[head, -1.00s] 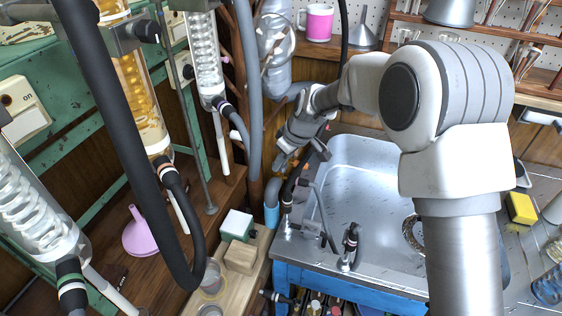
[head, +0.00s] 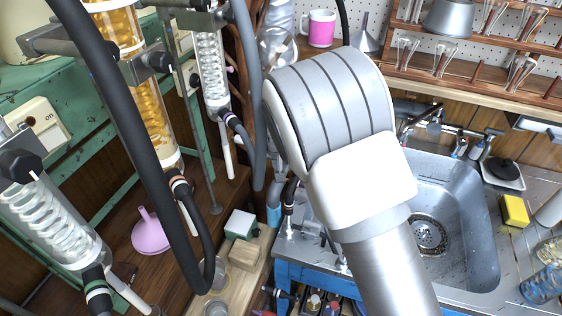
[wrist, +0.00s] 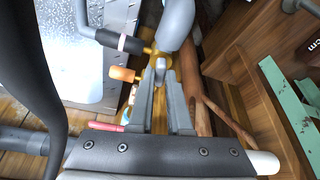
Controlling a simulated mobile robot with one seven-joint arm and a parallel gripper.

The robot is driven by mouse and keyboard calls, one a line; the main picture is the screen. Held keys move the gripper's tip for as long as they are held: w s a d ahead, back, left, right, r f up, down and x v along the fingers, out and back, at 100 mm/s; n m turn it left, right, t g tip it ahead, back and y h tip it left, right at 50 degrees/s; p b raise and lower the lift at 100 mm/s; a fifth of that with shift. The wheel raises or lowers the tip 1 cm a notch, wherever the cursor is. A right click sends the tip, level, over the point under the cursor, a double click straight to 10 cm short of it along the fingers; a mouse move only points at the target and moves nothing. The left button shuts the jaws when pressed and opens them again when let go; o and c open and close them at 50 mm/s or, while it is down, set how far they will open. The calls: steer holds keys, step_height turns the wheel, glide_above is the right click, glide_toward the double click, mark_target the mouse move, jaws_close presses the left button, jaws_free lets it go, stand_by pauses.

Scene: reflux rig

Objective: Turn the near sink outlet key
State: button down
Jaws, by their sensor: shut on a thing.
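In the wrist view my gripper (wrist: 161,80) is closed, with its fingertips around a small grey piece (wrist: 160,64), which looks like the outlet key. A brass fitting (wrist: 152,51) shows just beyond the tips, beside a black outlet hose (wrist: 122,42). An orange-ended part (wrist: 123,75) is left of the fingers, apart from them. In the head view my arm hides the gripper and most of the outlets. One dark outlet fitting (head: 290,196) shows at the left rim of the sink (head: 460,200).
A blue-grey hose (wrist: 176,22) runs close past the fingertips. Glass condensers (head: 210,70) and a thick black hose (head: 130,130) stand left. A wooden block (head: 244,256) and a pink funnel (head: 150,236) are near the left bench. A yellow sponge (head: 515,211) lies right of the sink.

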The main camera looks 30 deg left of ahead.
steer(key=shift+m+h+p, duration=0.4)
steer(key=shift+m, duration=0.5)
steer(key=c, duration=0.9)
jaws_free()
steer(key=shift+o, duration=0.2)
steer(key=shift+a+r, duration=0.1)
steer(key=p+v, duration=0.2)
steer(key=v, duration=1.5)
steer(key=shift+s, duration=0.25)
